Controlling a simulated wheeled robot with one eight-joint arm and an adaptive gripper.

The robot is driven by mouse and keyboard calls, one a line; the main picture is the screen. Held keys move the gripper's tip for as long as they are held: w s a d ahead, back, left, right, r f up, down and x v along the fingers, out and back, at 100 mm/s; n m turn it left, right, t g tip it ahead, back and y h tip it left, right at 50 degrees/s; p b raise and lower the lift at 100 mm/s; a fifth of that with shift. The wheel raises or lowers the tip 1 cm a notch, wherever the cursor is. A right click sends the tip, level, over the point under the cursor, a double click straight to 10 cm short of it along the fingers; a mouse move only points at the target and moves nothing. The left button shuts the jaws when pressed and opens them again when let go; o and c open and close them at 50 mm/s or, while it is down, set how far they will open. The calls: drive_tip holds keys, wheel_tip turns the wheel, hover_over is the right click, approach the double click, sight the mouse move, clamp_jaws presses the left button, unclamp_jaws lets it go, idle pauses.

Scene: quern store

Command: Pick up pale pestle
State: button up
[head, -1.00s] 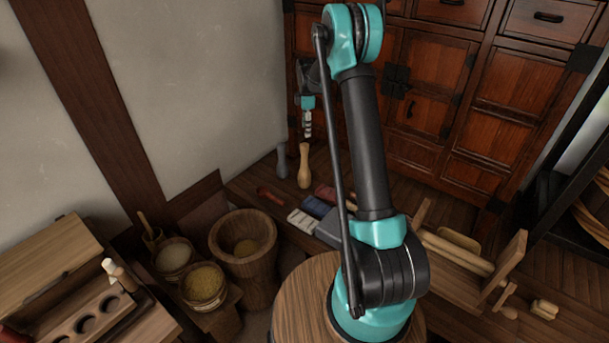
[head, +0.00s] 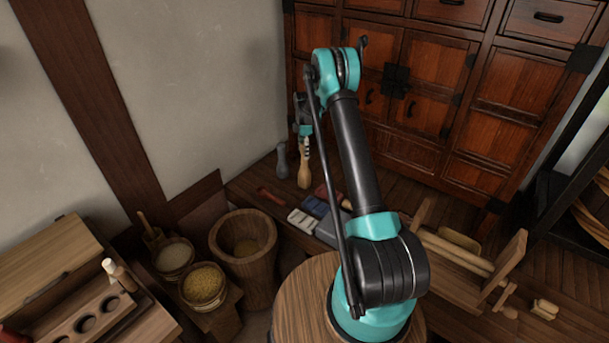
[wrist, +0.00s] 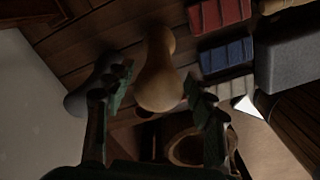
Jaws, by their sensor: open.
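The pale pestle (head: 304,171) stands upright on the low wooden bench by the wall, a light wooden club shape. In the wrist view the pale pestle (wrist: 159,75) lies between the two fingers, with clear gaps on both sides. My gripper (head: 305,145) is at the pestle's upper end in the head view, pointing down. In the wrist view my gripper (wrist: 160,95) is open and holds nothing. The fingers partly cover the pestle's top in the head view, and I cannot tell if they touch it.
A grey pestle (head: 282,160) stands close to the left of the pale one. Red and blue bundles (wrist: 226,55), a grey block (head: 331,229) and pale bars (head: 302,220) lie nearer on the bench. A wooden mortar (head: 243,250) stands in front; a cabinet (head: 420,90) is behind.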

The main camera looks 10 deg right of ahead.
sight(305, 166)
drive_tip(key=shift+w+d+f, duration=0.1)
drive_tip(key=shift+f, duration=1.5)
drive_tip(key=shift+w+d+f, duration=0.1)
drive_tip(key=shift+f, duration=1.5)
drive_tip(key=shift+c, duration=0.6)
clamp_jaws()
